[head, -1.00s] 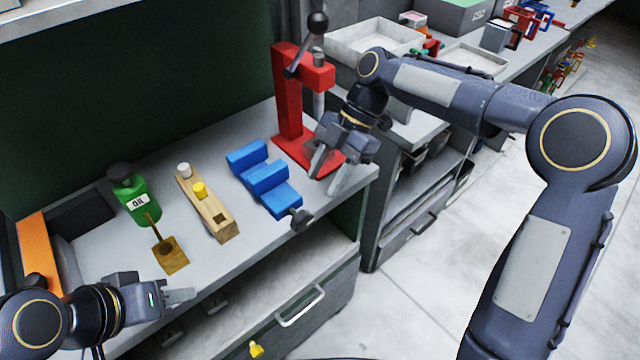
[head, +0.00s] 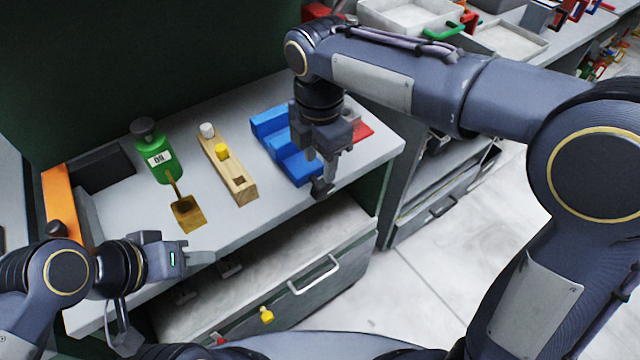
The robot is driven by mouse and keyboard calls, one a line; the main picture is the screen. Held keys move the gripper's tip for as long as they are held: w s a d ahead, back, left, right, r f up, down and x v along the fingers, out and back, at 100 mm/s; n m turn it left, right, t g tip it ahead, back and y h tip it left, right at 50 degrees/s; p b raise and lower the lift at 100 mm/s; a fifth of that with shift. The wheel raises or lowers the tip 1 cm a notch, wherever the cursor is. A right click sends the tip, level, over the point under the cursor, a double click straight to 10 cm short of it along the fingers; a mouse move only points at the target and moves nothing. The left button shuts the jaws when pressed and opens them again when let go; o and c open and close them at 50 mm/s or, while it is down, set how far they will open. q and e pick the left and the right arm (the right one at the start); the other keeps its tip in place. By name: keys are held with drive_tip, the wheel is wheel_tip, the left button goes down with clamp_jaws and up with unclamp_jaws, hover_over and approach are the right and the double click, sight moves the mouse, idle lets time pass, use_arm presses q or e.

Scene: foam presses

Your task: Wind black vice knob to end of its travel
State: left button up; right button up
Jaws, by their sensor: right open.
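The blue vice (head: 271,127) sits near the front right of the bench, partly hidden behind my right gripper. Its black knob (head: 321,188) sticks out at the front end, near the bench edge. My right gripper (head: 327,176) points down over the knob with its fingers at or just above it. It is open; whether the fingers touch the knob I cannot tell. My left gripper (head: 204,257) is at the front left of the bench, away from the vice. Its fingers lie close together in this view, and I cannot tell if they are open.
The red press (head: 363,131) is mostly hidden behind my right arm. A drawer handle (head: 314,272) sticks out below the bench.

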sight(321, 184)
wheel_tip(321, 184, down, 8)
drive_tip(key=shift+r+b, duration=0.2)
drive_tip(key=shift+b, duration=0.3)
clamp_jaws()
drive_tip(key=shift+d+r, duration=0.1)
